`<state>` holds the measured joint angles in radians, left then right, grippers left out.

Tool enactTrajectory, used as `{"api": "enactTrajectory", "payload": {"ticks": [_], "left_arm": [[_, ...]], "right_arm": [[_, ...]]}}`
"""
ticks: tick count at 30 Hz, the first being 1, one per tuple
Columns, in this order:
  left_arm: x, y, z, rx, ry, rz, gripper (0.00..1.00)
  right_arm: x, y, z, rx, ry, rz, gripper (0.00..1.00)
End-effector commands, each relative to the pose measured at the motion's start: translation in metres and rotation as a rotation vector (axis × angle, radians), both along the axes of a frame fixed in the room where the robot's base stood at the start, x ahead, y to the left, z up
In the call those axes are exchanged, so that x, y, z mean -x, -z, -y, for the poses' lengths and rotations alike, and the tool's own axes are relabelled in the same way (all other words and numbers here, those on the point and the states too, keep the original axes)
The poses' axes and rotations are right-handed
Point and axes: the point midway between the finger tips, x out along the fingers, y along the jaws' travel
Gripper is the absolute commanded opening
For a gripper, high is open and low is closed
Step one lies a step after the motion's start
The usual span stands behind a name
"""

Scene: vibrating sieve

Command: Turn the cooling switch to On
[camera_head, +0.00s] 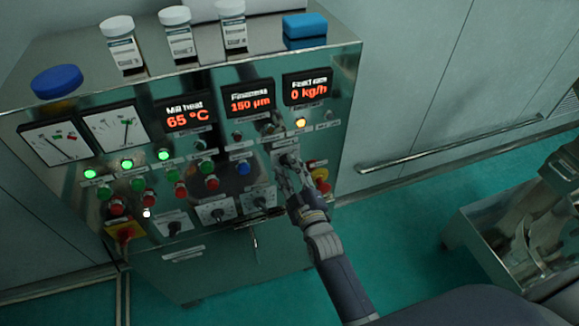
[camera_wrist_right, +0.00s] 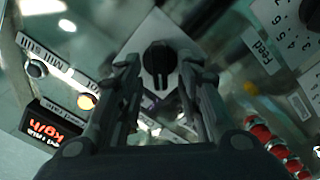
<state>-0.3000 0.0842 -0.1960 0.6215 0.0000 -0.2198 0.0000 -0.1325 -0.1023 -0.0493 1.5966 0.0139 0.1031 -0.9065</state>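Gaps seem to show between knob and fingers; contact cannot be told. In the head view this switch plate (camera_head: 286,148) is partly hidden by the gripper. Its label is not readable, so I cannot tell whether it is the cooling switch. My left gripper is not in view.
The metal control cabinet (camera_head: 185,274) carries lit displays, gauges, lamps, buttons and more black knobs (camera_head: 217,213). A red-and-yellow button (camera_head: 320,174) sits close right of my gripper. A wall rail (camera_head: 450,146) runs right.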

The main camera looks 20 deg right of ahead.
Motion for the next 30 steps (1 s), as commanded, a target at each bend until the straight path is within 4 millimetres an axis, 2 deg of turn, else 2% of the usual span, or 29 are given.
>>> {"api": "enactTrajectory", "payload": {"ticks": [11, 12, 16, 30], "left_arm": [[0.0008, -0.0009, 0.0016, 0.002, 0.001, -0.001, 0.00], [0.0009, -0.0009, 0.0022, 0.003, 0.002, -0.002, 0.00], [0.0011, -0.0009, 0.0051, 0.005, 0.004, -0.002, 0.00], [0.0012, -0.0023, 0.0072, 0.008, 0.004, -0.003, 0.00]], "right_arm": [[-0.0064, 0.0004, -0.0001, 0.000, 0.001, -0.001, 0.33], [-0.0063, 0.0003, -0.0002, 0.000, 0.001, -0.001, 0.29], [-0.0062, 0.0003, -0.0002, 0.000, 0.001, -0.001, 0.00], [-0.0062, -0.0002, 0.0000, -0.049, 0.000, -0.003, 0.00]]}}
